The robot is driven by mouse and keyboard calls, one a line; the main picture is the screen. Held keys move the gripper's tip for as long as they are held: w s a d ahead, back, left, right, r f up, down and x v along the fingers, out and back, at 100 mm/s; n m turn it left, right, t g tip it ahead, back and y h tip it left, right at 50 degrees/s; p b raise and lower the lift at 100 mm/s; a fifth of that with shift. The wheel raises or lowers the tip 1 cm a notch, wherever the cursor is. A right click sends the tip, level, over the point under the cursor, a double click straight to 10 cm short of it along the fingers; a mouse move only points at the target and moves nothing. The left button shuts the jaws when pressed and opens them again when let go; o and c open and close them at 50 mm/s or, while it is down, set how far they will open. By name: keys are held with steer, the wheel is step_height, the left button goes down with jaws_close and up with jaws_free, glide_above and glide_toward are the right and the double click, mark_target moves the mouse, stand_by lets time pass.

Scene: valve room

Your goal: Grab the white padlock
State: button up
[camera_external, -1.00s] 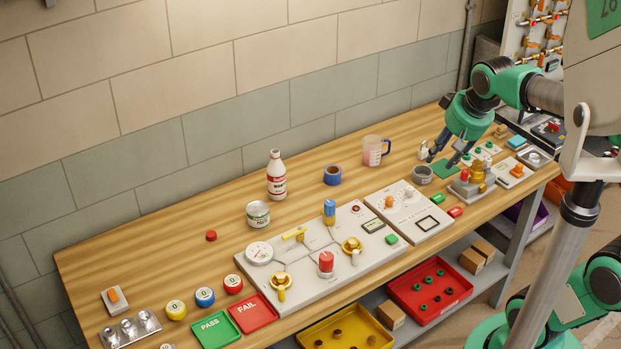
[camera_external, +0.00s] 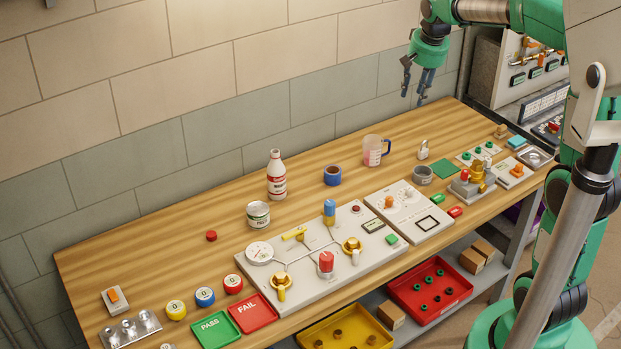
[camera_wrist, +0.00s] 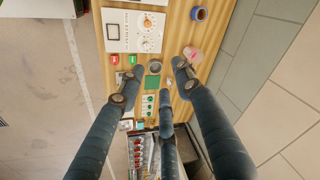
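The small white padlock (camera_external: 423,150) stands upright on the wooden workbench, between the clear measuring jug and the green mat. It stands behind the grey roll. My gripper (camera_external: 413,98) is high above the back of the bench, pointing down, with its fingers spread and nothing between them. In the wrist view my gripper (camera_wrist: 155,80) shows its dark fingers apart over the green mat (camera_wrist: 153,82). I cannot make out the padlock there; a finger may hide it.
Close to the padlock are the measuring jug (camera_external: 374,151), the grey roll (camera_external: 422,174) and the green mat (camera_external: 446,168). A brass valve block (camera_external: 473,182) and a panel with dials (camera_external: 408,212) stand nearer the front. The wall runs behind the bench.

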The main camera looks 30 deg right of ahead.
steer(key=w+d+f+m+p, duration=0.2)
steer(key=w+d+f, duration=0.1)
steer(key=w+d, duration=0.45)
steer(key=m+g+p, duration=0.3)
steer(key=m+p, duration=0.4)
steer(key=p, duration=0.1)
glide_above(426, 141)
step_height(426, 141, down, 24)
steer(key=shift+w+a+r+y, duration=0.1)
steer(key=shift+a+r+y, duration=0.1)
steer(key=shift+y, duration=0.2)
steer(key=shift+f, duration=0.15)
steer(key=shift+f, duration=4.1)
steer(key=shift+f, duration=0.1)
steer(key=shift+d+f+p, duration=0.1)
steer(key=shift+f+p, duration=0.45)
steer(key=shift+f, duration=2)
